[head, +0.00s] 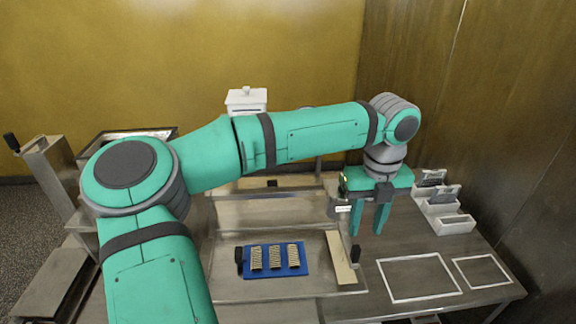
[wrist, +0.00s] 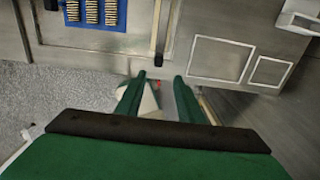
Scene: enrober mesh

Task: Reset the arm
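My teal arm reaches across the head view from the lower left to the upper right and bends down at the wrist. My gripper (head: 369,226) points down above the right part of the steel table, left of the white-walled bins. Its two green fingers are apart with a gap between them and nothing held. The fingers also show in the wrist view (wrist: 159,78), spread apart. There they overlap the floor beyond the table's edge, with a pale object (wrist: 150,101) bearing a red spot seen below them.
A blue mat (head: 275,273) with three ridged brown bars lies in the middle of the table. Two white outlined rectangles (head: 419,300) mark bare steel at right. White bins (head: 451,226) stand at the right wall. A white lidded container (head: 246,109) is at the back.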

